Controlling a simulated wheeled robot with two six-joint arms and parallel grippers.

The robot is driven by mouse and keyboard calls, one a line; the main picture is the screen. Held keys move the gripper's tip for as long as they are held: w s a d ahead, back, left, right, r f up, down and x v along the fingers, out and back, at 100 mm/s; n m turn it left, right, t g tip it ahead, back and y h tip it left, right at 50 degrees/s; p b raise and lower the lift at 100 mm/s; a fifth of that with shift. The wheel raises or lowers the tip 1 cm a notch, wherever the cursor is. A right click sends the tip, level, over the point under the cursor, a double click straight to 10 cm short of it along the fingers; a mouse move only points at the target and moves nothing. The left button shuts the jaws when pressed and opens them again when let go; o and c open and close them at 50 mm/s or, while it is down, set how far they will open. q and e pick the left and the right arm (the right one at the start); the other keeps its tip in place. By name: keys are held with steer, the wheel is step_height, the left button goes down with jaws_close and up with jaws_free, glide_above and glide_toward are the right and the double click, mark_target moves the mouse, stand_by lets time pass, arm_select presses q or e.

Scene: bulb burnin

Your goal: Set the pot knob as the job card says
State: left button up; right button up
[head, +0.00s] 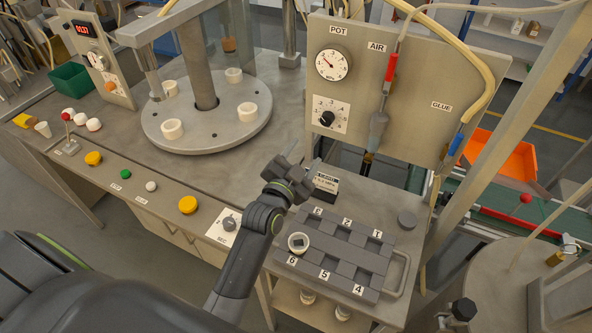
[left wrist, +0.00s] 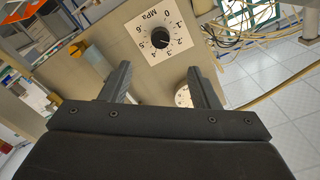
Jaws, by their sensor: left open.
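The pot knob (head: 327,118) is a black knob on a white scale plate (head: 342,106), on the upright grey panel below the POT gauge (head: 333,64). In the left wrist view the knob (left wrist: 160,38) shows ahead of the fingers, its scale marked in MPa; I cannot tell its exact setting. My left gripper (head: 290,170) is open and empty, below and left of the knob and apart from it. Its open fingers also show in the left wrist view (left wrist: 160,72). A small printed card (head: 326,183) stands behind the numbered tray; its text is too small to read surely. My right gripper is out of view.
A round turntable (head: 207,135) with white cups stands at the left.

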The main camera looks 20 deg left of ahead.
arm_select(q)
steer(key=shift+s+b, duration=0.6)
steer(key=shift+s, duration=1.3)
steer(key=shift+a, duration=0.1)
steer(key=s+a+f+n+g, duration=0.2)
steer(key=s+f+g, duration=0.2)
steer(key=s+f, duration=0.15)
steer(key=s+a+f+n+g, duration=0.1)
steer(key=s+a+f+g, duration=0.25)
steer(key=s, duration=0.35)
steer(key=s+a+f+n+g+y, duration=0.1)
steer(key=s+n+g, duration=0.1)
steer(key=s, duration=0.4)
steer(key=s+a+f+n+g+y, duration=0.1)
steer(key=s+a+g, duration=0.15)
steer(key=s, duration=0.25)
steer(key=s+a+f+n+g, duration=0.1)
steer(key=s+f+n+g, duration=0.1)
steer(key=s, duration=0.4)
step_height(320, 180, down, 25)
steer(key=a+g+b, duration=0.1)
steer(key=g+b, duration=0.1)
steer(key=s+f, duration=0.7)
steer(key=f, duration=0.2)
steer(key=s+d+f+b, duration=0.1)
steer(key=s+f, duration=0.6)
steer(key=f, duration=0.3)
steer(key=shift+s+d+g, duration=0.15)
steer(key=shift+s+g, duration=0.2)
steer(key=shift+g, duration=0.05)
